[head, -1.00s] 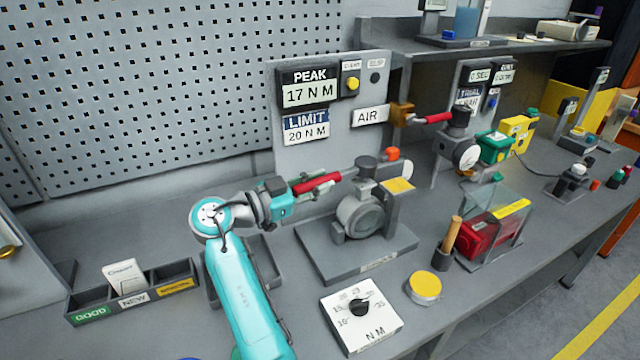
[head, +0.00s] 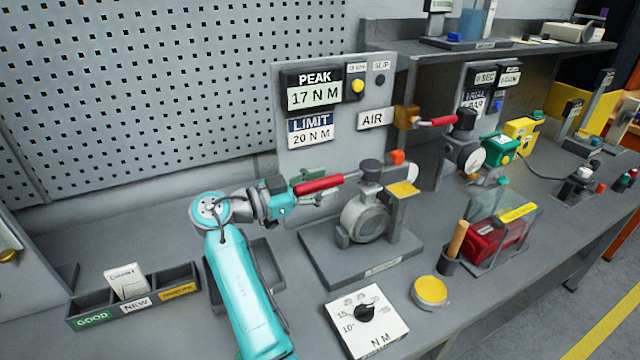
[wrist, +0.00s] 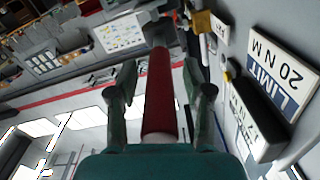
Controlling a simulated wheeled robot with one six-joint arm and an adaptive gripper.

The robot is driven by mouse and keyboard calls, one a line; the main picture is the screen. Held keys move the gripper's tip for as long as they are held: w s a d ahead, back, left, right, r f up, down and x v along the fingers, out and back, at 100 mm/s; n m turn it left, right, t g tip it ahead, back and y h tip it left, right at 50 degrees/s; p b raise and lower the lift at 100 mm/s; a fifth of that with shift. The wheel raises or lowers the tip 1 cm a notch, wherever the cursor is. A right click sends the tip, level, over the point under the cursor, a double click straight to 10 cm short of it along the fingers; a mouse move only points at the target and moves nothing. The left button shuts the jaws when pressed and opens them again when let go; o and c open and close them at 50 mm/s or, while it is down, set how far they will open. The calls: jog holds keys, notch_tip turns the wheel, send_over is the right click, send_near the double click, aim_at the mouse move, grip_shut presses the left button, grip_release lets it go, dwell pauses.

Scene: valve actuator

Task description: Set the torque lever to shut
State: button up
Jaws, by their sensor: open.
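The torque lever's red handle (head: 320,185) points left from the dark hub (head: 371,172) on top of the grey valve body (head: 365,220). It lies roughly level. My gripper (head: 318,186) is at the handle from the left, its fingers spread on either side of it. In the wrist view the red handle (wrist: 160,95) runs up the middle between the two fingers of my gripper (wrist: 166,92), with visible gaps on both sides. The lever's far end meets a grey part at the top of that view.
A panel (head: 335,155) behind the lever shows PEAK 17 N M and LIMIT 20 N M. A second red handle (head: 436,121) sits on the brass AIR valve. A dial box (head: 366,325), yellow-lidded tin (head: 429,291) and sorting tray (head: 135,295) stand on the bench.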

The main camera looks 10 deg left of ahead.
jog(key=v, duration=1.2)
dwell(0.4)
